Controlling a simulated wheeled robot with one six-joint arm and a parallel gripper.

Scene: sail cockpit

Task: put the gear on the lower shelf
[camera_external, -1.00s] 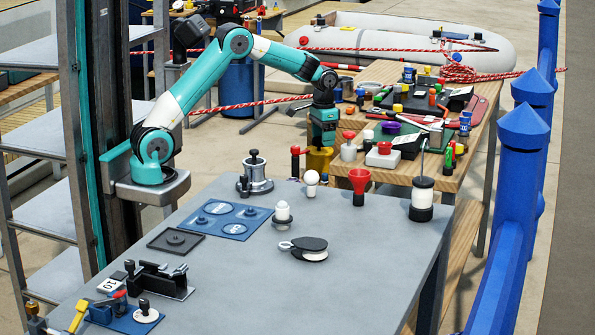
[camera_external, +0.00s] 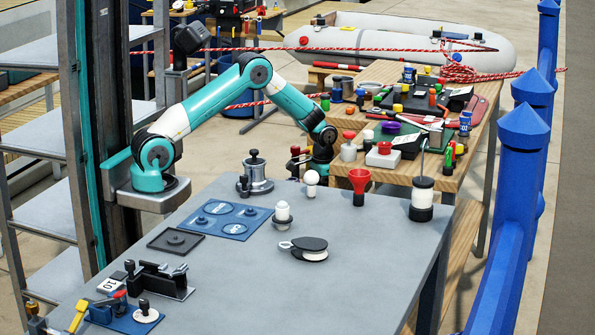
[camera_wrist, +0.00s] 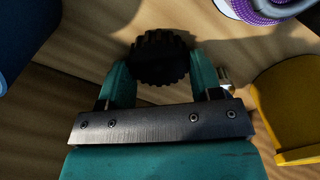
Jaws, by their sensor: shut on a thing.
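In the wrist view a black toothed gear (camera_wrist: 159,57) sits between the two teal fingers of my gripper (camera_wrist: 160,70), which is shut on it. Brown wooden planks (camera_wrist: 60,100) lie below the gear in that view. I cannot tell for certain whether these planks are the lower shelf, or whether the gear touches them. In the external view my arm reaches down beyond the grey table's far edge. The fingers and gear are hidden there.
In the wrist view a yellow container (camera_wrist: 288,110) is at the right, a purple coil (camera_wrist: 262,10) at the upper right and a blue object (camera_wrist: 22,35) at the upper left. The grey table (camera_external: 225,285) and crowded wooden bench (camera_external: 475,160) stand near my arm.

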